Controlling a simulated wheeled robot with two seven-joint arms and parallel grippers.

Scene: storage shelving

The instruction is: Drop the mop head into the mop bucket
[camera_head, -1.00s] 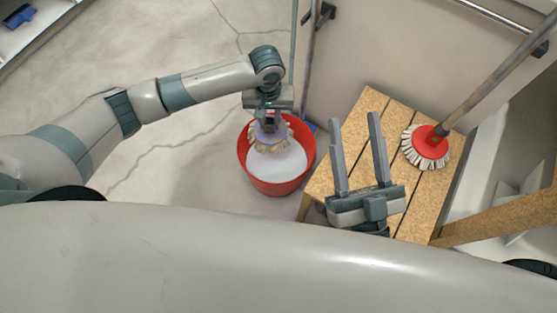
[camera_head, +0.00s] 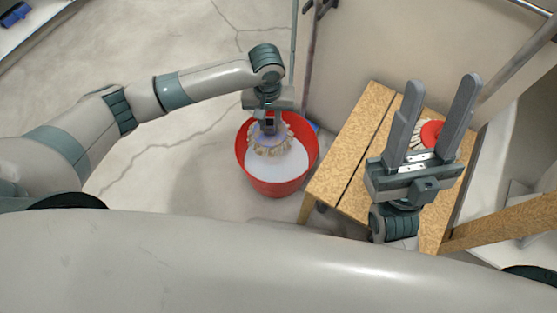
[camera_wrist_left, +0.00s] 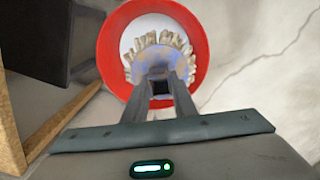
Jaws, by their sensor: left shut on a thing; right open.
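The mop head (camera_head: 272,148), a blue-grey disc with a fringe of beige bristles, hangs under my left gripper (camera_head: 268,124). It also shows in the left wrist view (camera_wrist_left: 152,62), between my left fingers (camera_wrist_left: 160,85), which are shut on it. The red mop bucket (camera_head: 246,165) with a white inside stands on the floor. The mop head is over or inside its opening; I cannot tell how deep. The bucket's rim rings the mop head in the left wrist view (camera_wrist_left: 108,62). My right gripper (camera_head: 436,110) is open and empty above the wooden table.
The slatted wooden table (camera_head: 340,165) stands right of the bucket. On it a red mop head with white bristles (camera_head: 432,133) is partly hidden behind my right fingers. A pale wall panel (camera_head: 370,45) rises behind. The floor left of the bucket is clear.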

